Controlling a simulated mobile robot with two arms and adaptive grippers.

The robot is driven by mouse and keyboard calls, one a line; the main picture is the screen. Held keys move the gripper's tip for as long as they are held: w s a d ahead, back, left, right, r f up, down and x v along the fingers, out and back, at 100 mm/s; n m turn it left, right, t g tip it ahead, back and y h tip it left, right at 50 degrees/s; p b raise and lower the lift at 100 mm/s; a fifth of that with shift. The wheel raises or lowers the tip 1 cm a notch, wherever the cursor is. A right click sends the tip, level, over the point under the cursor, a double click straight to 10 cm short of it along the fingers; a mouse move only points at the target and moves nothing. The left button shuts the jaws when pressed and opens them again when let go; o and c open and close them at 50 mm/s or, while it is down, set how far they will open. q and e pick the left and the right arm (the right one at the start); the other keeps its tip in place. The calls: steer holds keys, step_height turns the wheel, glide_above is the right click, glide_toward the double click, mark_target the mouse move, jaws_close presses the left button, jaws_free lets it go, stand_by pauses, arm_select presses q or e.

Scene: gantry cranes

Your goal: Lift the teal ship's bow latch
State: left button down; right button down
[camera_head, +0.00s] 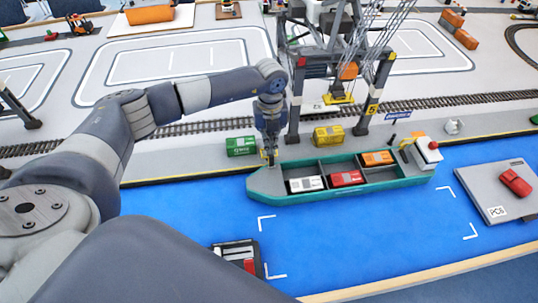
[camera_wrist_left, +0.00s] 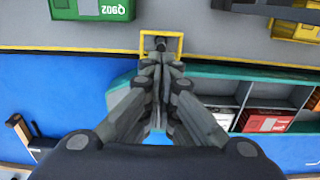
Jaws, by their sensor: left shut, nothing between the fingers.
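The teal ship (camera_head: 380,188) lies in the blue water along the quay, its pointed bow at the left. Its teal rim also shows in the left wrist view (camera_wrist_left: 230,73). My left gripper (camera_head: 271,161) points down over the bow on the quay side. In the left wrist view my left gripper (camera_wrist_left: 160,64) is shut and empty, its fingertips at a yellow frame (camera_wrist_left: 160,32) around a dark knob. I cannot tell whether they touch it. The fingers hide part of the bow, and the latch cannot be made out for certain. My right gripper is not in view.
White (camera_head: 306,183), red (camera_head: 346,178) and orange (camera_head: 378,158) containers sit in the ship. Green (camera_head: 241,145) and yellow (camera_head: 328,135) containers stand on the quay near a gantry crane (camera_head: 298,100). A grey platform (camera_head: 490,190) lies at right; open water lies in front.

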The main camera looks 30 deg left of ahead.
arm_select(q)
steer(key=shift+s+d+r+p, duration=0.1)
steer(key=shift+s+d+p, duration=0.5)
steer(key=shift+s, duration=0.25)
steer(key=shift+s+d+f, duration=0.65)
steer(key=shift+s+f, duration=0.15)
steer(key=shift+s, duration=0.1)
step_height(320, 180, up, 10)
steer(key=s+d+p, duration=0.1)
steer(key=s+p, duration=0.1)
steer(key=p, duration=0.6)
steer(key=shift+s+d, duration=0.15)
steer(key=shift+d, duration=0.25)
